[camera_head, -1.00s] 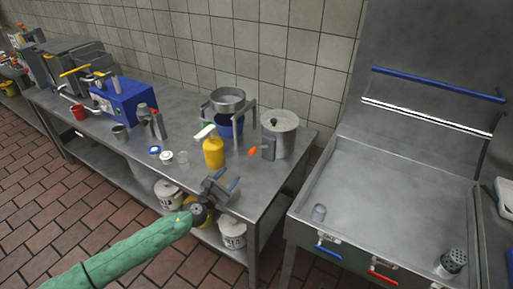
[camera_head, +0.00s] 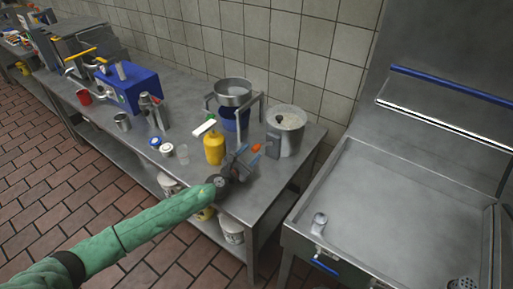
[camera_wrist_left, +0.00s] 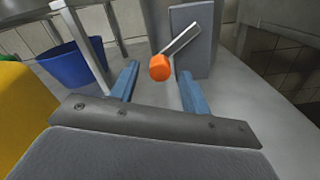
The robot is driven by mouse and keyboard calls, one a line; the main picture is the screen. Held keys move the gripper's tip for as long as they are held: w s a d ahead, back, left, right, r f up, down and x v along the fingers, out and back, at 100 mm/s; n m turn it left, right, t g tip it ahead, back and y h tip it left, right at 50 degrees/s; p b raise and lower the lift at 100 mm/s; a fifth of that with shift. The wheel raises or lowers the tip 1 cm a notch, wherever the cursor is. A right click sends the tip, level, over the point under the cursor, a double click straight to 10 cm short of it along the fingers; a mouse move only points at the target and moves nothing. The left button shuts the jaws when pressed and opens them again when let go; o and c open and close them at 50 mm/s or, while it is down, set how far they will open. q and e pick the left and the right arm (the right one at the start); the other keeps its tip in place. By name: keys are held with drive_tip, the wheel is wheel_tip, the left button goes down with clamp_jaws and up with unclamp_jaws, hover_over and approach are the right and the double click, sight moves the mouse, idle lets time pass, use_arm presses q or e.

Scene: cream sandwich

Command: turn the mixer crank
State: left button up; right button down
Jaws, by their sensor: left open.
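The mixer is a metal pot (camera_head: 288,132) near the right end of the steel table, with a grey box (camera_head: 274,146) on its side. Its crank (camera_wrist_left: 183,40) is a grey arm ending in an orange knob (camera_wrist_left: 159,68), which also shows in the head view (camera_head: 256,148). My left gripper (camera_head: 246,156) is open and empty, with blue fingers. In the left wrist view the knob appears between the two fingertips (camera_wrist_left: 158,74); whether it is between them or just beyond, I cannot tell. My right gripper is not in view.
A yellow bottle (camera_head: 214,149) stands left of the left gripper, and a blue bucket (camera_wrist_left: 72,66) sits under a raised metal bowl (camera_head: 233,92) behind it. A metal sink (camera_head: 400,205) stands to the right. The table's front right corner is clear.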

sight(253, 150)
use_arm(q)
drive_tip(key=shift+x, duration=2.05)
clamp_jaws()
